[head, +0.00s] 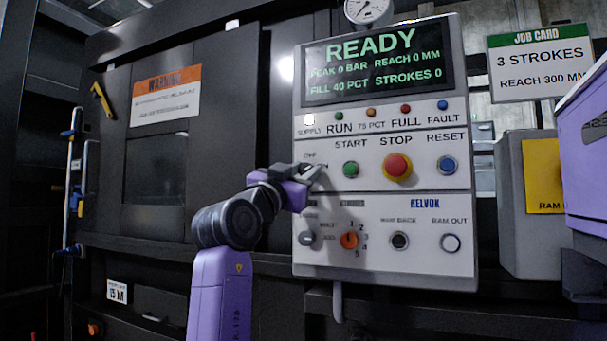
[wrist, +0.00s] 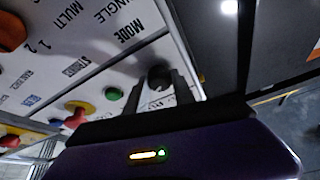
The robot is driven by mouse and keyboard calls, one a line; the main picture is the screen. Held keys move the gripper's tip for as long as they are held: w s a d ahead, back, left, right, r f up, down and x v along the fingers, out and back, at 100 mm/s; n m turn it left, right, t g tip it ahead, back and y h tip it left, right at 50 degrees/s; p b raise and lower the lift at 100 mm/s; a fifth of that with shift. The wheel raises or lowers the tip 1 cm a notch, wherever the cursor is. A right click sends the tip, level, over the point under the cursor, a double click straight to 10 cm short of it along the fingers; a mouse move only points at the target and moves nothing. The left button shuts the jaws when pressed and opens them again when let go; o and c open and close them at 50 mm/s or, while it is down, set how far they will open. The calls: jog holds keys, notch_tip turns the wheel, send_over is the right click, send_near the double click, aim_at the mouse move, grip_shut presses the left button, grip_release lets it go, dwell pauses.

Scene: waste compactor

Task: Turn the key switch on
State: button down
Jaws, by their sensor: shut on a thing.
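The key switch shows in the wrist view as a dark round knob (wrist: 159,75) on the white control panel (head: 435,265). My gripper (wrist: 157,88) has one finger on each side of it and is shut on it. In the head view my gripper (head: 310,172) is at the panel's left edge, left of the green START button (head: 351,169), and hides the switch. Part of the OFF and ON lettering shows beside it. The key's exact angle is hard to tell. The display (head: 375,62) reads READY, and the SUPPLY lamp (head: 309,120) glows white.
The red STOP button (head: 397,166) and blue RESET button (head: 447,165) stick out to the right. Below are the mode knob (head: 306,238) and the orange selector (head: 349,240). A grey box (head: 520,240) stands right of the panel, and a dark machine door (head: 155,170) is at left.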

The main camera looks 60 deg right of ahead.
jog(key=c, duration=1.1)
grip_release()
jog(key=shift+o, duration=0.2)
jog(key=shift+a, duration=0.15)
jog(key=v, duration=0.7)
jog(key=shift+a+f, duration=0.2)
jog(key=shift+a, duration=0.05)
